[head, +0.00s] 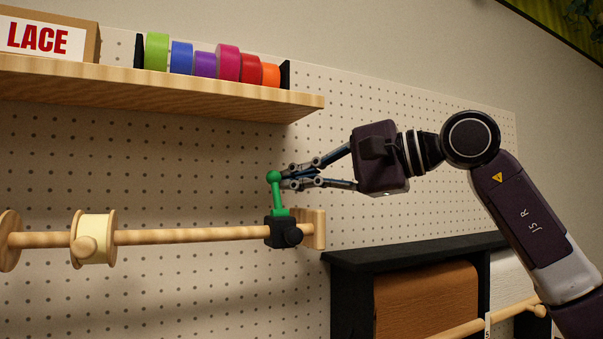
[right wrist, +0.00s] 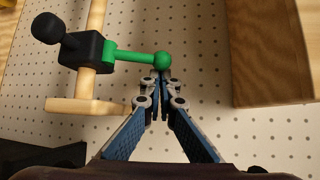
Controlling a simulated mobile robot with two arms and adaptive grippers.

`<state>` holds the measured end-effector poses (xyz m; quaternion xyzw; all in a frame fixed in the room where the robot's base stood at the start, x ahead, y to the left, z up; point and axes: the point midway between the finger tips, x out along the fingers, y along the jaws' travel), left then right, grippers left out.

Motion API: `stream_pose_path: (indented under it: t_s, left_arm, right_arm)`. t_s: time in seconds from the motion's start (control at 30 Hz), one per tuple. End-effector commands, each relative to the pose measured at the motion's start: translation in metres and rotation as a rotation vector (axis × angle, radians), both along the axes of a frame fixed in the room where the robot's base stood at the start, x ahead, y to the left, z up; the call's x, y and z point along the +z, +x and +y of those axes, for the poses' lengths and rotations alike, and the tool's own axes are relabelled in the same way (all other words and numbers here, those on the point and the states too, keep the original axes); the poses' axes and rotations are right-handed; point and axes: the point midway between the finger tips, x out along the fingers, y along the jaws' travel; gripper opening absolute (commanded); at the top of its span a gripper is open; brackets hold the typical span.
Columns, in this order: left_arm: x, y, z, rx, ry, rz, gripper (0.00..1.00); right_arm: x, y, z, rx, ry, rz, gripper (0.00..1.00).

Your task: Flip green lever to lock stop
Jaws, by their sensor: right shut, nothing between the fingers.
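The green lever (head: 277,193) stands upright from a black stop block (head: 279,232) near the right end of a wooden rod (head: 190,236). It has a round green knob on top. My right gripper (head: 284,178) is shut and empty, its fingertips right at the knob from the right. In the right wrist view the green lever (right wrist: 130,57) points from the black block (right wrist: 82,49) toward my fingertips (right wrist: 158,76), with the knob just beyond them. I cannot tell whether they touch. My left gripper is out of view.
A wooden shelf (head: 160,90) with several colored rolls and a LACE box (head: 48,32) hangs above. A cream spool (head: 93,239) sits on the rod at left. A black rack (head: 345,290) stands below right. A pegboard (head: 160,160) lies behind.

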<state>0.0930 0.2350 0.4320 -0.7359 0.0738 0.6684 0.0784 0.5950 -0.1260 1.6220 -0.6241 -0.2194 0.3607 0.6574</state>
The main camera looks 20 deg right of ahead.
Motion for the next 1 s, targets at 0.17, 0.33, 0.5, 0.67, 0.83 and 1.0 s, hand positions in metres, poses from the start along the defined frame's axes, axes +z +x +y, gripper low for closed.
stream_pose_path:
  t_s: [0.17,0.33,0.5,0.67,0.83,1.0]
  left_arm:
    - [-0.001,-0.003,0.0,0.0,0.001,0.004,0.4]
    - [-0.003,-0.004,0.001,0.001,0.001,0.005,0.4]
    - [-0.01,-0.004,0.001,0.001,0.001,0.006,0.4]
    - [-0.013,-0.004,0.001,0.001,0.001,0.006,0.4]
    - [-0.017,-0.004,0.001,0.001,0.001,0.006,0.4]
    - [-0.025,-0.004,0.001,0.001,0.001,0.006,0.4]
  right_arm:
    - [0.0,0.0,0.0,0.0,0.0,0.0,0.0]
    - [-0.001,0.0,0.0,0.0,0.002,-0.007,0.0]
    - [-0.001,-0.002,-0.001,-0.001,0.009,-0.044,0.0]
    - [0.0,-0.004,-0.001,0.0,0.013,-0.066,0.0]
    - [0.001,-0.005,-0.001,0.001,0.019,-0.092,0.0]
    - [0.0,-0.007,-0.002,0.0,0.027,-0.13,0.0]
